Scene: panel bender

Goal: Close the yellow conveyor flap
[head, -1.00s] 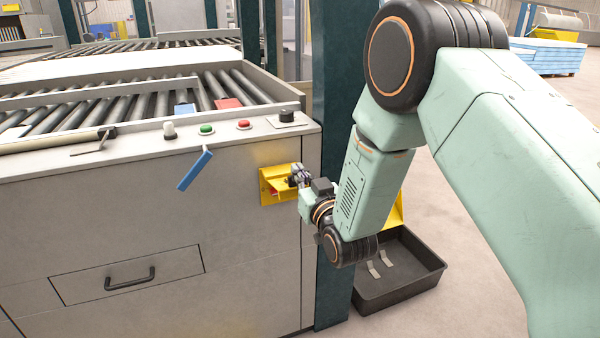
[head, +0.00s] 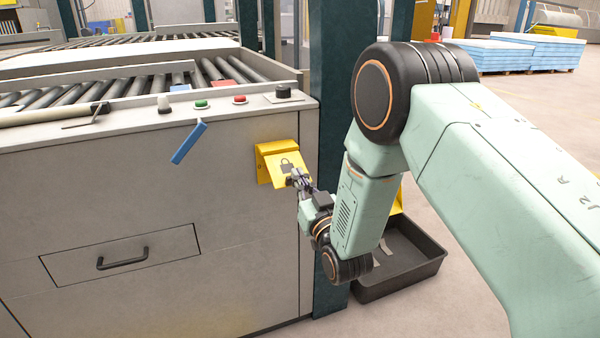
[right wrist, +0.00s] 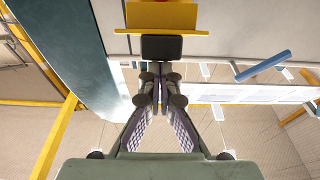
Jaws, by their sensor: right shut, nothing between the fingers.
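The yellow conveyor flap (head: 284,168) is on the front of the grey machine, near its right corner. In the right wrist view a yellow piece (right wrist: 162,16) shows at the top, beyond my shut fingers (right wrist: 160,75). The inside behind the flap is hidden. My left gripper is not in view.
A blue lever (head: 188,143) hangs left of the flap, under a row of buttons (head: 201,104). A drawer with a black handle (head: 122,257) is lower left. A dark green post (head: 331,120) and a black floor bin (head: 408,276) stand right of the machine.

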